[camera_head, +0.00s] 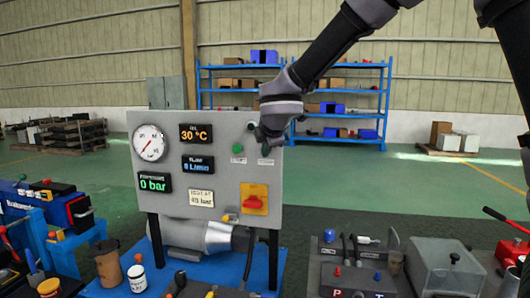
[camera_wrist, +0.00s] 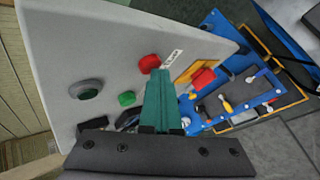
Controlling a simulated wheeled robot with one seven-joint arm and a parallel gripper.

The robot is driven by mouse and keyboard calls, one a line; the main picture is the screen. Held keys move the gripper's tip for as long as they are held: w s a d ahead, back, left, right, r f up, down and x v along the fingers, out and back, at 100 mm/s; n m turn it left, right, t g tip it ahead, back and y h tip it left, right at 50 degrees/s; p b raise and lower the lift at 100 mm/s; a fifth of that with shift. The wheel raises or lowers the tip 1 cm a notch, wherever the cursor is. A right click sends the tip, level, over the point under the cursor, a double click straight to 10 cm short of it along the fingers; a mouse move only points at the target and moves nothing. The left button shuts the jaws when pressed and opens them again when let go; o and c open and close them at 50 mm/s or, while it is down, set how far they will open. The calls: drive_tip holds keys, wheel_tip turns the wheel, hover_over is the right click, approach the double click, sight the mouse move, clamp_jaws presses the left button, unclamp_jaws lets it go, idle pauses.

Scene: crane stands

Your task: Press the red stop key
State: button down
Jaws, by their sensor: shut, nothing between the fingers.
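The grey control panel (camera_head: 219,133) stands upright on two dark legs. In the wrist view, the red stop key (camera_wrist: 149,63) is a round red cap on the panel's face, next to a small white label (camera_wrist: 172,58). A green key (camera_wrist: 127,98) sits beside it and also shows in the head view (camera_head: 237,148). My gripper (camera_head: 266,149) is shut and empty in front of the panel's upper right part and hides the red key in the head view. In the wrist view the closed teal fingertips (camera_wrist: 158,75) are right by the red key; I cannot tell whether they touch it.
A red rotary switch on a yellow plate (camera_head: 254,202) sits lower on the panel. A dark round button (camera_wrist: 86,89) is near the green key. A round gauge (camera_head: 149,143) and several displays fill the panel's left. A clear box (camera_head: 446,265) stands at the right.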

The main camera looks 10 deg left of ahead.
drive_tip(key=shift+s, duration=0.9)
drive_tip(key=s, duration=0.5)
idle(0.6)
